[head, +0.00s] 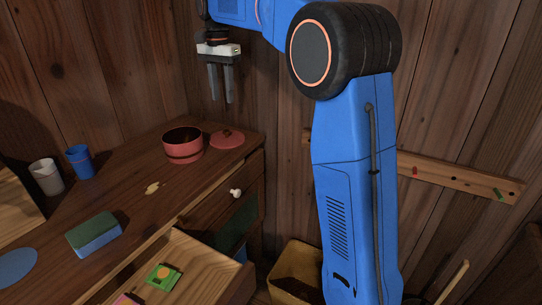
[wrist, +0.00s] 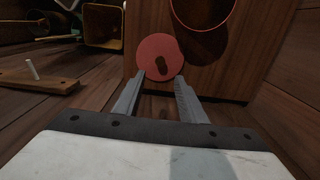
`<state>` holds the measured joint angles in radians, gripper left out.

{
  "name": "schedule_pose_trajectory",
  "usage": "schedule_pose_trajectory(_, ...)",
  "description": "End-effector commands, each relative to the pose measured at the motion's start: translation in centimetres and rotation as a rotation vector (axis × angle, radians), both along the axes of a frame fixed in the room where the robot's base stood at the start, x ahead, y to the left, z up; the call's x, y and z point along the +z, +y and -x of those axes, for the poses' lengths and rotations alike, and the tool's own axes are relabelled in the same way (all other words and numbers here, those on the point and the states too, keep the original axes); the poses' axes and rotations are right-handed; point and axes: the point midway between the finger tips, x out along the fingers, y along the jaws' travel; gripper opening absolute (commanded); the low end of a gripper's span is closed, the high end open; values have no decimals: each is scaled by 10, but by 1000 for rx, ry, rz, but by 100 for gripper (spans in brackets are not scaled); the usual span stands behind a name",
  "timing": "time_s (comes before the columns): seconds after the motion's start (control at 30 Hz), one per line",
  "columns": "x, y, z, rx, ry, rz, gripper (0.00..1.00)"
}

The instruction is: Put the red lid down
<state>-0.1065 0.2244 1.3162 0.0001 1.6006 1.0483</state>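The red lid (head: 228,139) lies flat on the wooden cabinet top near its right back corner, beside the red pot (head: 183,150). In the wrist view the lid (wrist: 150,50) is a flat red disc with a dark patch, just beyond my fingertips. My gripper (head: 221,100) points down above the lid, with a clear gap between. Its two fingers stand apart with nothing between them, as the wrist view also shows (wrist: 161,80). The pot's rim (wrist: 179,22) is partly cut off at the top of the wrist view.
An open drawer (head: 195,258) holds a green item (head: 163,276). A yellowish bin (head: 296,270) stands on the floor; a peg rail (head: 450,178) is on the wall.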

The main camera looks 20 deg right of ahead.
Motion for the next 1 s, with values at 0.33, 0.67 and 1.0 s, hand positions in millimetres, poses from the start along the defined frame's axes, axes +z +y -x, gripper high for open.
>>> schedule_pose_trajectory(0.33, 5, -16, 65, 129, -60, -1, 37)
schedule_pose_trajectory(0.67, -12, -37, 168, 344, -153, 17, 37)
schedule_pose_trajectory(1.0, -57, -54, 275, 562, -246, 61, 37)
